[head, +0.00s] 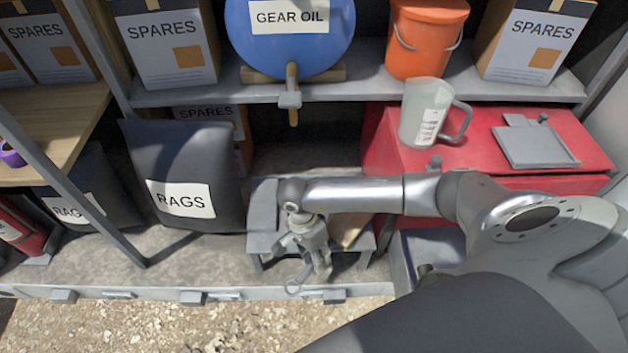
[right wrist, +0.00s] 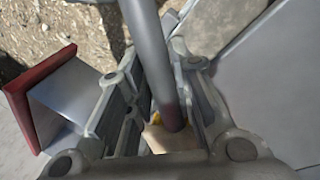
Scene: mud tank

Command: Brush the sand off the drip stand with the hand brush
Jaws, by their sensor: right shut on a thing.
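My right gripper (head: 316,258) is in front of the low grey drip stand (head: 262,208) under the blue gear oil drum. It is shut on a grey round handle (right wrist: 150,50), which I take to be the hand brush's. The brush head and bristles are not clearly seen. A tan patch (head: 352,230) shows at the stand's right side; I cannot tell whether it is sand. The arm and gripper hide part of the stand. My left gripper is not in view.
The gear oil drum (head: 290,40) has a tap above the stand. A red cabinet (head: 480,150) with a clear jug (head: 424,110) stands at right. A black rags bag (head: 185,165) is at left. Gravel (head: 200,325) lies in front. A red-edged box (right wrist: 50,100) shows in the wrist view.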

